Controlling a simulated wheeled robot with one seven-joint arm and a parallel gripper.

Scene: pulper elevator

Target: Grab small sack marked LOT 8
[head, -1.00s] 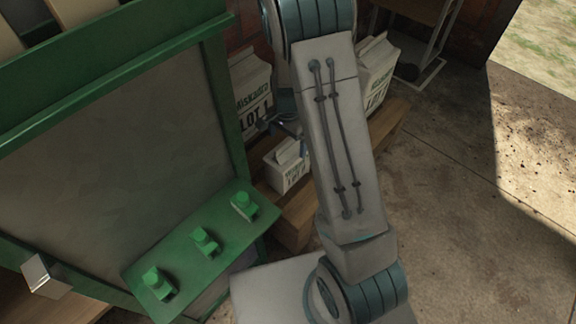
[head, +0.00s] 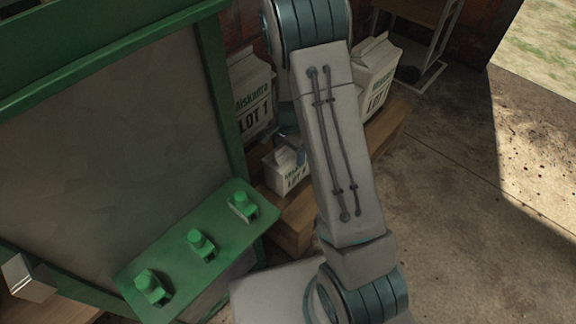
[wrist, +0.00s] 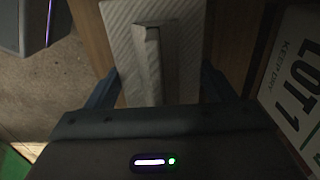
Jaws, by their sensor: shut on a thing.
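The small white sack (head: 283,177) stands on a wooden pallet, beside the larger LOT 1 sack. Its label is small and partly covered by my arm; I read LOT, but the number is unclear. In the wrist view the pale sack (wrist: 122,22), with its folded top ridge, lies between my two dark fingers. My gripper (wrist: 160,86) is shut on this sack from above. In the head view my forearm hides much of the gripper and the sack's right side.
The large LOT 1 sack (head: 251,92) stands close by; it also shows in the wrist view (wrist: 298,75). Another large sack (head: 374,75) stands behind my arm. A green machine panel with knobs (head: 200,243) is at left. Open concrete floor (head: 450,200) lies right.

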